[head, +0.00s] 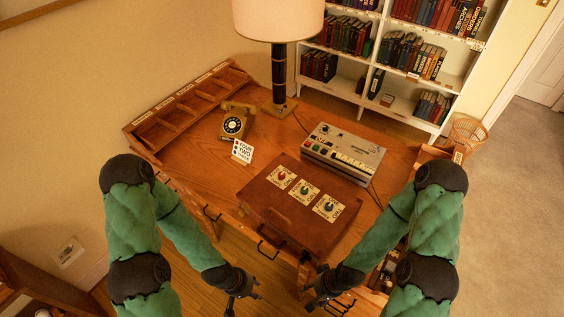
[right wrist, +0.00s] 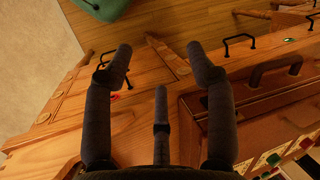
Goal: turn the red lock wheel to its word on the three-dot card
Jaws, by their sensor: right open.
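A brown case (head: 270,218) lies on the desk with three lock wheels on cream dial plates along its top. The red lock wheel (head: 282,176) is the leftmost; the middle wheel (head: 304,190) and the right wheel (head: 328,208) have other colours. The words around the dials are too small to read surely. A white card (head: 242,151) with coloured dots and printed words stands behind the case. My left gripper (head: 244,297) looks open and empty, in front of the case. My right gripper (head: 316,301) is open and empty there too; the right wrist view shows its spread fingers (right wrist: 160,60).
A rotary telephone (head: 234,123), a lamp (head: 279,75) and a wooden compartment tray (head: 190,100) are behind. Drawer handles stick out at the desk front. The case handle (right wrist: 275,70) shows in the right wrist view.

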